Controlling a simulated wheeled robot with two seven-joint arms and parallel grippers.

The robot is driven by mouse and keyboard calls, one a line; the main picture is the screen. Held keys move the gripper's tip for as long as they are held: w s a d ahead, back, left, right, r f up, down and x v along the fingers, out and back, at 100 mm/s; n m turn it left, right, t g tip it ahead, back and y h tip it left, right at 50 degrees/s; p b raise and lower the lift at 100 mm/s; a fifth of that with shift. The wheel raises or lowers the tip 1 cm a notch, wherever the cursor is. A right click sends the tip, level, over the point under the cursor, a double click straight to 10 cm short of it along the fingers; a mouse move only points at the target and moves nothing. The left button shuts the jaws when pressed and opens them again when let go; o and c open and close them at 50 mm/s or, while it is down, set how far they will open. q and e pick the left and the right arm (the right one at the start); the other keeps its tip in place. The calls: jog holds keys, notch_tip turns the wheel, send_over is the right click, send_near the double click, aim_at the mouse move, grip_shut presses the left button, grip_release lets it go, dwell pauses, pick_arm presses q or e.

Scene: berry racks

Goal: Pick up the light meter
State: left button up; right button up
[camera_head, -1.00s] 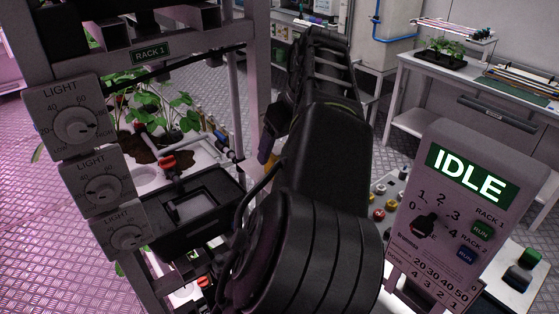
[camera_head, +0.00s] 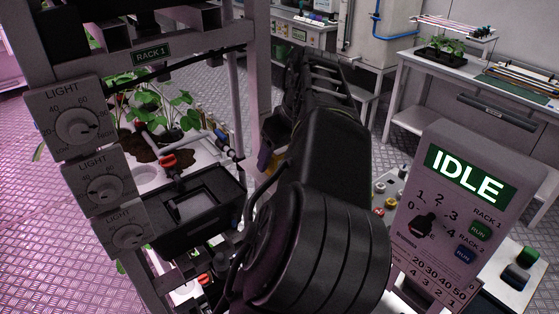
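My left arm rises from the bottom middle, and my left gripper (camera_head: 318,82) is at its far end, right of the rack post. Its fingertips are turned away and partly hidden by the arm, so its opening does not show. No light meter can be made out for certain. A small dark and yellowish object (camera_head: 266,158) shows beside the rack post, left of the arm and partly covered by it. I cannot tell whether it is the meter or whether the gripper touches it. My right gripper is not in view.
Rack 1 (camera_head: 152,52) stands at left with three light dials (camera_head: 78,126), plants (camera_head: 170,112) and a black tray (camera_head: 190,212). An IDLE control panel (camera_head: 468,178) stands at right. A bench (camera_head: 470,95) with plants is behind it. Metal floor shows between.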

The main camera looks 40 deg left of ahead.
pick_arm(q)
jog(key=c, duration=1.4)
jog(key=shift+o, duration=0.2)
jog(key=shift+r, duration=0.65)
notch_tip(320, 180, up, 3)
notch_tip(320, 180, up, 5)
jog(key=shift+r+p, duration=0.1)
jog(key=shift+p, duration=1.15)
jog(key=shift+r+p, duration=0.35)
jog(key=shift+f, duration=0.1)
